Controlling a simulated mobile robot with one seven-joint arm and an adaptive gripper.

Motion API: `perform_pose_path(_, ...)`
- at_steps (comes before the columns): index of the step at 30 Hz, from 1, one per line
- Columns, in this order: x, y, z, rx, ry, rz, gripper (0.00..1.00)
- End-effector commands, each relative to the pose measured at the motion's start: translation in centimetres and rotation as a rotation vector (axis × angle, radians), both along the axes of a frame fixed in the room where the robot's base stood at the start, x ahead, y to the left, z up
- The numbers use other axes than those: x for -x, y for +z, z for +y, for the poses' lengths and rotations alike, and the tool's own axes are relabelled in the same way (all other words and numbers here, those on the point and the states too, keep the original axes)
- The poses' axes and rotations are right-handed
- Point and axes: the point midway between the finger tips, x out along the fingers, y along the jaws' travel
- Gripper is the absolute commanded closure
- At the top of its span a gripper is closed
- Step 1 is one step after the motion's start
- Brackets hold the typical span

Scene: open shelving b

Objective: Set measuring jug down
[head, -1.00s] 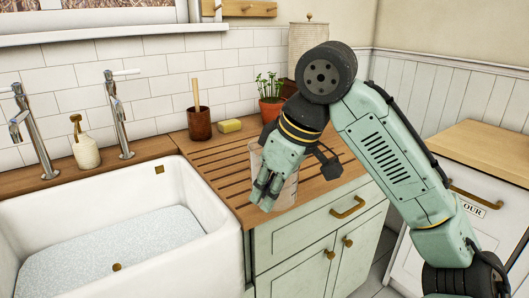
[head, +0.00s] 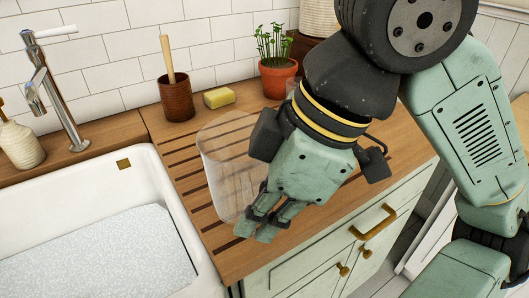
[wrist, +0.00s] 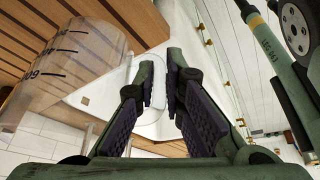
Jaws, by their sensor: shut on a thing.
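The measuring jug (head: 222,165) is clear and see-through. In the head view it stands upright at the left part of the grooved wooden draining board (head: 190,185), beside the sink; I cannot tell whether its base touches the wood. My gripper (head: 262,228) is at the jug's right front side, and hides part of it. In the wrist view the jug's wall with dark scale marks (wrist: 75,50) is at upper left. My fingertips (wrist: 164,80) are closed about a pale clear part between them, which looks like the jug's handle.
Behind the jug stand a brown cup with a wooden stick (head: 176,98), a yellow sponge (head: 218,97) and a potted plant (head: 277,75). The white sink (head: 150,185) is to the left, with a tap (head: 60,100). The board's right part is partly hidden by my arm.

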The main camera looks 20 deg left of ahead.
Motion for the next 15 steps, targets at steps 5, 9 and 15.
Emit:
perform_pose_path(5,-3.8,0.0,0.9,-0.003,-0.002,0.009,1.0)
perform_pose_path(9,-7.5,-0.4,1.7,-0.002,-0.003,0.007,1.0)
perform_pose_path(15,-11.9,-0.9,2.8,-0.001,-0.003,0.005,1.0)
